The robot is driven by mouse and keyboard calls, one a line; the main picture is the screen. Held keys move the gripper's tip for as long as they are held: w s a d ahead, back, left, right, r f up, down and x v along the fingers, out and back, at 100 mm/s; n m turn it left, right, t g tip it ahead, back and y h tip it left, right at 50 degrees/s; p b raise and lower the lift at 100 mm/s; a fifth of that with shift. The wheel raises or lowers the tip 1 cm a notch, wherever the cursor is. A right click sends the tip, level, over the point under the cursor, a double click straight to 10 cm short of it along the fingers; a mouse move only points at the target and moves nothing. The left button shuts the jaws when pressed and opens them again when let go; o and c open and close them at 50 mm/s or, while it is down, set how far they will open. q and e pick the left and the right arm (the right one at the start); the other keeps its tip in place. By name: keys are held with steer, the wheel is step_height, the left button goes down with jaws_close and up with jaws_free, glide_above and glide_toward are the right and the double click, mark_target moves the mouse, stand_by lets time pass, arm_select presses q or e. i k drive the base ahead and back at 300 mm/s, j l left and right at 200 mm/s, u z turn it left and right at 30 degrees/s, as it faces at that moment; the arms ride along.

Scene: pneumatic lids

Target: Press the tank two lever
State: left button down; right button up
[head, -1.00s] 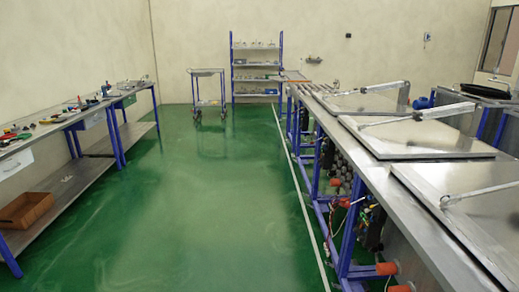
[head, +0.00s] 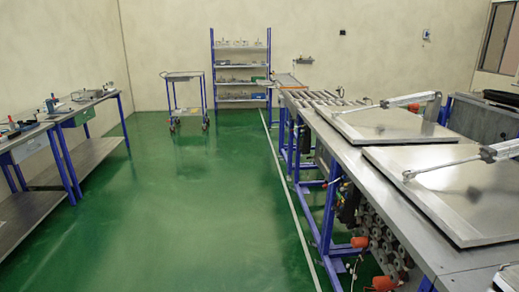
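Two tanks with flat, shut metal lids show along the bench at the right. The nearer lid (head: 460,195) carries a pneumatic arm (head: 487,154) across its top. The farther lid (head: 375,124) has a similar arm (head: 412,101). I cannot tell which tank is number two. Red-orange parts (head: 360,242) and several dark round fittings stick out from the bench front, below the lids; which of them is a lever is too small to tell. Neither of my grippers is in view.
The metal bench (head: 389,200) with blue legs runs along the right. Work tables (head: 75,108) line the left wall. A trolley (head: 185,100) and a blue shelf rack (head: 241,70) stand at the back. The green floor (head: 190,210) between is clear.

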mark_target(325, 186)
steer(key=i+z, duration=0.1)
steer(key=i, duration=0.65)
steer(key=i+j+z, duration=0.1)
steer(key=i, duration=0.65)
steer(key=i+z, duration=0.25)
steer(key=z, duration=0.15)
steer(key=i+z, duration=0.25)
steer(key=z, duration=0.15)
steer(key=i+j+z, duration=0.2)
steer(key=z, duration=0.15)
steer(key=i+j+z, duration=0.2)
steer(key=z, duration=0.2)
steer(key=i+j+z, duration=0.1)
steer(key=z, duration=0.15)
steer(key=i+j+z, duration=0.25)
